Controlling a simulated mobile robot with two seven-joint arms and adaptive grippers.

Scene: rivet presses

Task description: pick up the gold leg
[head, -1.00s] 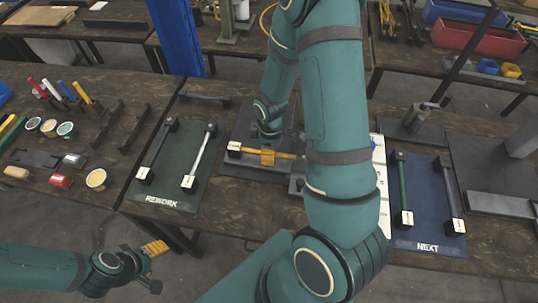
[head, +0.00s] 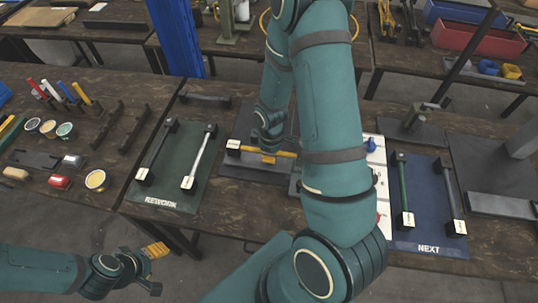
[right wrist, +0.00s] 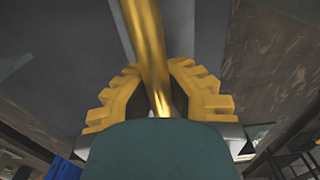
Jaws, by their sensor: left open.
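The gold leg (head: 284,154) lies roughly left to right over the dark fixture on the middle of the bench, with a pale label at its left end. My right gripper (head: 268,159) is over its middle, coming from above. In the right wrist view the gold leg (right wrist: 150,45) runs between the yellow fingers of my right gripper (right wrist: 155,68). The fingers are close on both sides of it; whether they press on it I cannot tell. My left gripper (head: 150,266) is open and empty in front of the bench, far from the leg.
The green REWORK mat (head: 167,197) at left holds a dark leg and a silver leg (head: 200,157). The blue NEXT mat (head: 428,238) at right holds a green leg (head: 404,190) and a dark leg. A white strip (head: 382,184) stands beside my right arm, which hides part of the fixture.

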